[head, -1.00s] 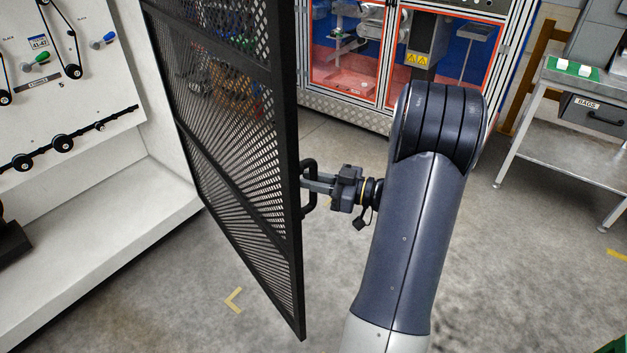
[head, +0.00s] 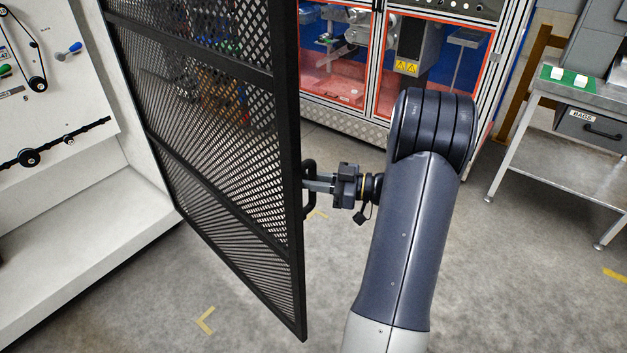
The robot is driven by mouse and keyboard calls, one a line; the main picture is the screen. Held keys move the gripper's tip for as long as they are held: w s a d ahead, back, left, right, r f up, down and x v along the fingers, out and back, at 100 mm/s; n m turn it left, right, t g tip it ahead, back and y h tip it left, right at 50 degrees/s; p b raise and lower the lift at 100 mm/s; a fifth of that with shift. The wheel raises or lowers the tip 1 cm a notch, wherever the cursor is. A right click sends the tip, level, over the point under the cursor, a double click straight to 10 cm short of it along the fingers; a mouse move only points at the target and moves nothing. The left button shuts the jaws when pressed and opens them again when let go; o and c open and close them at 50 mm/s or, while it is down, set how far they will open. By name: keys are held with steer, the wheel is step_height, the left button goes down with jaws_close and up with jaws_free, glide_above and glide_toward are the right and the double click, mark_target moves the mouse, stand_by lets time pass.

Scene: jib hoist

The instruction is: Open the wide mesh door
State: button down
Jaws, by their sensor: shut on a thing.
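The wide mesh door (head: 225,150) is a black framed panel with perforated mesh. It stands swung out from the white machine at the left, with its free edge towards the middle of the view. A black bar handle (head: 308,206) is on that free edge. My gripper (head: 318,185) reaches it from the right and is shut on the handle. The fingertips are partly hidden behind the handle and door edge. The door's hinge side is at the left, its top cut off by the frame.
The white machine (head: 85,240) with belts and pulleys is behind the door at left. An enclosure with red-framed windows (head: 340,70) stands at the back. A metal table (head: 560,150) with a BAGS drawer is at right. Grey floor (head: 530,290) is free at lower right.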

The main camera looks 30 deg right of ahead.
steer(key=c, duration=1.4)
jaws_free()
steer(key=b+v, duration=0.1)
steer(key=v, duration=0.9)
steer(key=shift+s+d, duration=0.2)
steer(key=shift+d, duration=0.05)
